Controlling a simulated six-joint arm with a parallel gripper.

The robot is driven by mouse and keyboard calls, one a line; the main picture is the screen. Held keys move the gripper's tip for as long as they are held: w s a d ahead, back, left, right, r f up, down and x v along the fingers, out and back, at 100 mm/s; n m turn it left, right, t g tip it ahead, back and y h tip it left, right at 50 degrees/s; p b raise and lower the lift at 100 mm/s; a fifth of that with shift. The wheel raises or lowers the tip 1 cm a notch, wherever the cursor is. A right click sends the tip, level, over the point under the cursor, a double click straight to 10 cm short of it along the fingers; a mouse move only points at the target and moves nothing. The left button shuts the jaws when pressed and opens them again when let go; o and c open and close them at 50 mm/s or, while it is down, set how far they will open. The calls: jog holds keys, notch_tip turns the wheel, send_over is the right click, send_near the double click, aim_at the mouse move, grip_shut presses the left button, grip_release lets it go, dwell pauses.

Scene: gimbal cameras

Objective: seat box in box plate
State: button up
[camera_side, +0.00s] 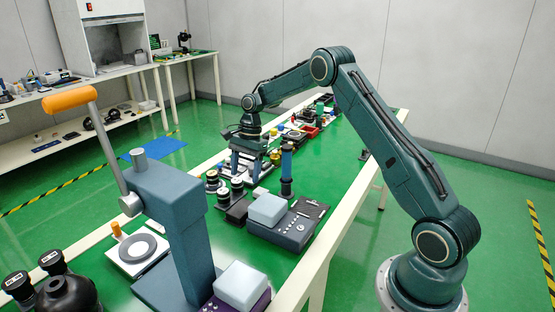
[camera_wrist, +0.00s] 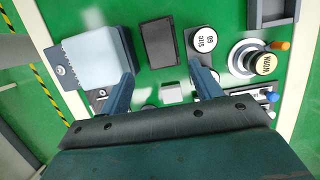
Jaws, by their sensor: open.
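My gripper (camera_side: 247,176) is open above the green bench, with its fingers pointing down. In the wrist view its two blue fingers (camera_wrist: 162,76) stand apart. A small pale grey block (camera_wrist: 172,92) shows between and below them, partly cut off by the gripper body. A dark rectangular box (camera_wrist: 158,43) lies flat just ahead of the fingers; it seems to be the dark block (camera_side: 238,211) in the side view. I cannot tell for certain which piece is the box and which is the box plate. Nothing is visibly held.
A device with a pale block on top (camera_side: 268,210) stands to the right of the dark block. Black-and-white capped cylinders (camera_wrist: 203,39) stand close to the right finger. A tall press with an orange handle (camera_side: 70,98) stands in the foreground.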

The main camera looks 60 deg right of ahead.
send_over(242, 207)
jog(key=d, duration=0.1)
notch_tip(242, 207, down, 6)
jog(key=shift+f, duration=0.25)
jog(key=shift+x, duration=2.55)
jog(key=shift+d+f, duration=0.15)
jog(key=shift+f, duration=0.15)
jog(key=c, duration=0.8)
jog(key=shift+r, duration=0.15)
notch_tip(242, 207, up, 20)
jog(key=shift+r, duration=0.15)
